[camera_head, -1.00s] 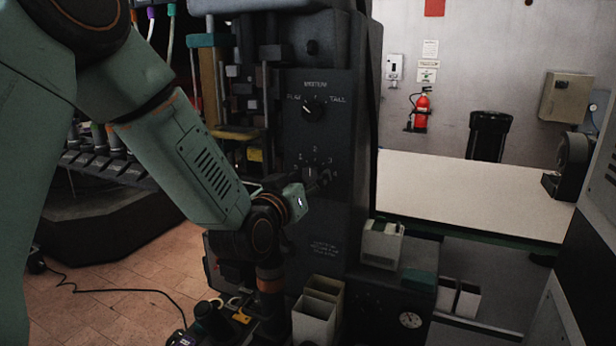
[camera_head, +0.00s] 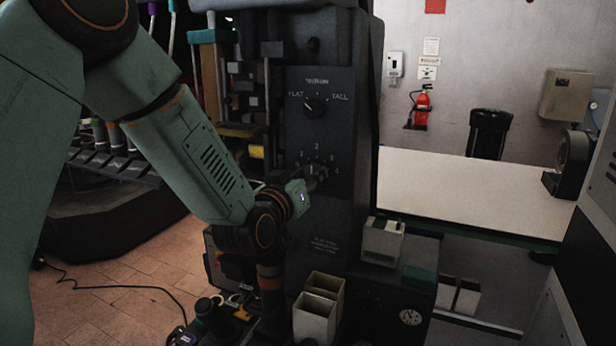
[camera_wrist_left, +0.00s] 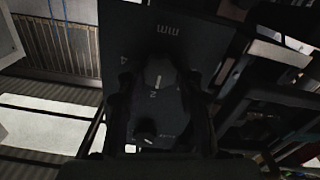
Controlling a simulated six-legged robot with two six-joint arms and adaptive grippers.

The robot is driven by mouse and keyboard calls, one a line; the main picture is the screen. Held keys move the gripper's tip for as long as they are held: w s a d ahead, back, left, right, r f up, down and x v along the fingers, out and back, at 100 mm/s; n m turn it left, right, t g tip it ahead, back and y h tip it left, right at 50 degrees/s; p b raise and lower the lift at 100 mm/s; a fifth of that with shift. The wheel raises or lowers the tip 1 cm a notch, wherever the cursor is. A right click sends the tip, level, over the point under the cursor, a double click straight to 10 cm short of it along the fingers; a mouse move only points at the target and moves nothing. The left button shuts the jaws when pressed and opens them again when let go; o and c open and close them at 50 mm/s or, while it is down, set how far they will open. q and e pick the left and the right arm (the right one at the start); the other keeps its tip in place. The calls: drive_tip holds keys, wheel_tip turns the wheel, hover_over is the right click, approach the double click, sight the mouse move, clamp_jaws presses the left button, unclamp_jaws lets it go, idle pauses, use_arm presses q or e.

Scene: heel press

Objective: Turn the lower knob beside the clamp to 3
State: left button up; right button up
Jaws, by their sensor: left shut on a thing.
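The lower knob (camera_head: 317,171) is on the dark machine panel beside the clamp (camera_head: 244,75), with numbers around it. My left gripper (camera_head: 312,184) reaches it from the lower left and covers part of it. In the left wrist view, the dark knob (camera_wrist_left: 159,72) sits between the two fingers of the left gripper (camera_wrist_left: 160,85), which is shut on it. Its white mark (camera_wrist_left: 157,81) points at or near the 2. A 4 shows to the left there; the 3 is hidden by a finger. My right gripper is not in view.
The upper knob (camera_head: 314,106), between FLAT and TALL, is just above; it also shows in the wrist view (camera_wrist_left: 146,130). Open bins (camera_head: 318,312) and a grey box (camera_head: 382,243) stand below. A pale bench (camera_head: 465,190) is at the right.

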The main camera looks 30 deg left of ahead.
use_arm(q)
drive_tip(key=shift+c, duration=0.2)
drive_tip(key=shift+m, duration=0.3)
drive_tip(key=m, duration=0.3)
drive_tip(key=shift+m+p, duration=0.4)
drive_tip(key=shift+m, duration=1.6)
drive_tip(key=o, duration=1.2)
drive_tip(key=shift+c, duration=0.2)
drive_tip(key=shift+s, duration=0.1)
